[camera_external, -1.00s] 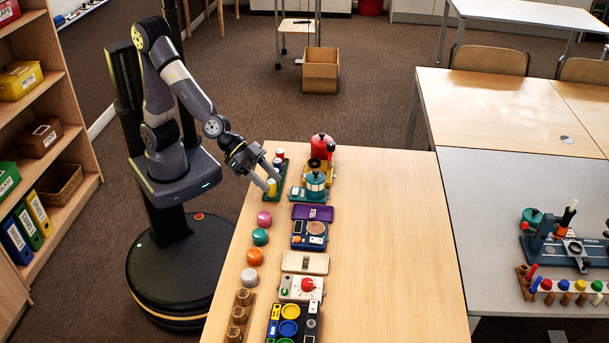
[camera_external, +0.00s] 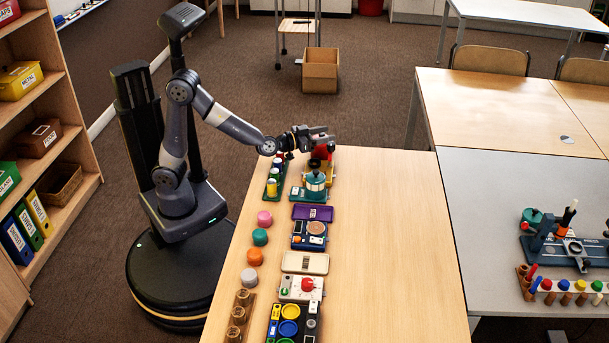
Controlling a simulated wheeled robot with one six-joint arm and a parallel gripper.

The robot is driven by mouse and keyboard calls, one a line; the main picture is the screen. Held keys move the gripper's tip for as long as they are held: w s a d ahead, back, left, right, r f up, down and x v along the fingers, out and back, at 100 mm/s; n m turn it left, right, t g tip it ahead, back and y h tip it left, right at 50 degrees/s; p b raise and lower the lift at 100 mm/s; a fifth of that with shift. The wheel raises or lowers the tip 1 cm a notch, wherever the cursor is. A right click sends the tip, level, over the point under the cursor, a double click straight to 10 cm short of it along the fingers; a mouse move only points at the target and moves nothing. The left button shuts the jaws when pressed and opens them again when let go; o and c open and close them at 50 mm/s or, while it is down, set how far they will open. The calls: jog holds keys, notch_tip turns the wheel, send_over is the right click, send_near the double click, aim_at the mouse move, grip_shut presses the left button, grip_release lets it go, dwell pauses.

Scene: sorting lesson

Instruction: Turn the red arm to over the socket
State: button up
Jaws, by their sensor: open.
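The red arm (camera_external: 323,152) is part of a device at the far end of the row on the near wooden table. Its upper part is hidden by my gripper. The device's yellow-orange base (camera_external: 312,166) shows a little below it. My gripper (camera_external: 328,134) points to the right, just above the red part, with its jaws open. I cannot tell whether it touches the red part. I cannot make out the socket; it may be hidden behind the gripper or the teal device.
A teal device (camera_external: 315,182) stands just in front of the red one. A green tray (camera_external: 268,189) with small bottles lies to the left. A scale (camera_external: 309,236) and a red-knobbed box (camera_external: 302,287) continue the row. The table's right side (camera_external: 400,240) is clear.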

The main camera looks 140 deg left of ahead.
aim_at(331, 146)
notch_tip(331, 146, down, 6)
jog(key=shift+r+b, duration=0.2)
jog(key=shift+b, duration=0.65)
jog(key=shift+x, duration=1.5)
jog(key=shift+c, duration=0.3)
jog(key=c, duration=0.9)
jog(key=shift+o, duration=0.2)
